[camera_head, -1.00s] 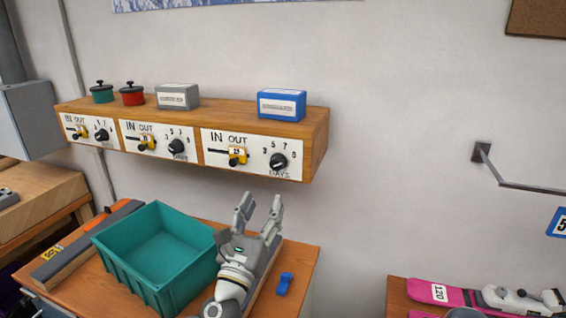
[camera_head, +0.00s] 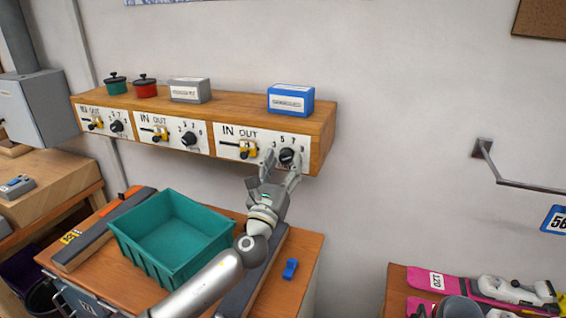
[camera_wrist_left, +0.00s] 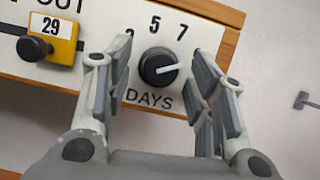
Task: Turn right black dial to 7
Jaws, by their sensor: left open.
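The right black dial (camera_head: 287,156) is on the white panel at the right end of the wooden shelf unit. In the left wrist view the dial (camera_wrist_left: 155,62) has a white pointer aimed right and slightly up, clockwise of the printed 7 (camera_wrist_left: 182,33). A 5 shows above it and a partly covered 3 at its left. My left gripper (camera_head: 280,168) is open, its fingers on either side of the dial; I see gaps between fingers and dial in the left wrist view (camera_wrist_left: 162,75). The area right of the dial is hidden behind a finger. My right gripper is not in view.
A yellow slider tag (camera_head: 248,150) marked 29 in the wrist view sits left of the dial. Two more panels with dials are further left. A blue box (camera_head: 291,99) stands on the shelf above. A teal bin (camera_head: 126,243) and a blue clip (camera_head: 290,269) are on the bench below.

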